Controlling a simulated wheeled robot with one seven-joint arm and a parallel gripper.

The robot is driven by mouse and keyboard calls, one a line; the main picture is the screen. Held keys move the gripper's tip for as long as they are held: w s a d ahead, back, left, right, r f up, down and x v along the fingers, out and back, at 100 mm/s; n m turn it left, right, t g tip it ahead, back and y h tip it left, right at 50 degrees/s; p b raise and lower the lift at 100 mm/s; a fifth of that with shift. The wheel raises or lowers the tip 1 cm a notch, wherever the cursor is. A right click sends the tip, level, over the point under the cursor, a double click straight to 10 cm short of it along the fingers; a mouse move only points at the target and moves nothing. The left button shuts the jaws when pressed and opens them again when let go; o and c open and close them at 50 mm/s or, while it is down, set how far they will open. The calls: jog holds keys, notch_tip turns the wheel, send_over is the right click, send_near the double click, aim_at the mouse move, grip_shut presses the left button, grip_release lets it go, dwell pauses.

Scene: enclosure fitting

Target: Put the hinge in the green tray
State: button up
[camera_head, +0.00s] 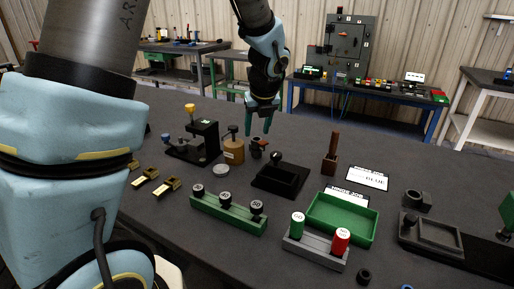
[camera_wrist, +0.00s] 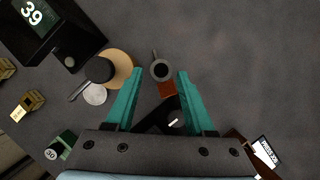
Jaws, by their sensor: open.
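The green tray (camera_head: 318,231) lies on the dark table right of centre and looks empty. My gripper (camera_head: 258,130) is open and points down behind the middle of the table, far from the tray and the brass pieces. In the wrist view its teal fingers (camera_wrist: 159,75) are apart with nothing held; a dark ring-ended part (camera_wrist: 161,70) shows between them, below.
A green block with black knobs (camera_head: 228,215) and a grey holder with green and red cylinders (camera_head: 315,250) are in front.

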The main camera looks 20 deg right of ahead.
aim_at(257, 140)
jog(key=x, duration=0.3)
jog(key=p+x, duration=0.1)
jog(key=x, duration=0.1)
jog(key=shift+s+d+f, duration=0.1)
jog(key=shift+s+f, duration=0.1)
jog(key=shift+s, duration=0.15)
grip_shut()
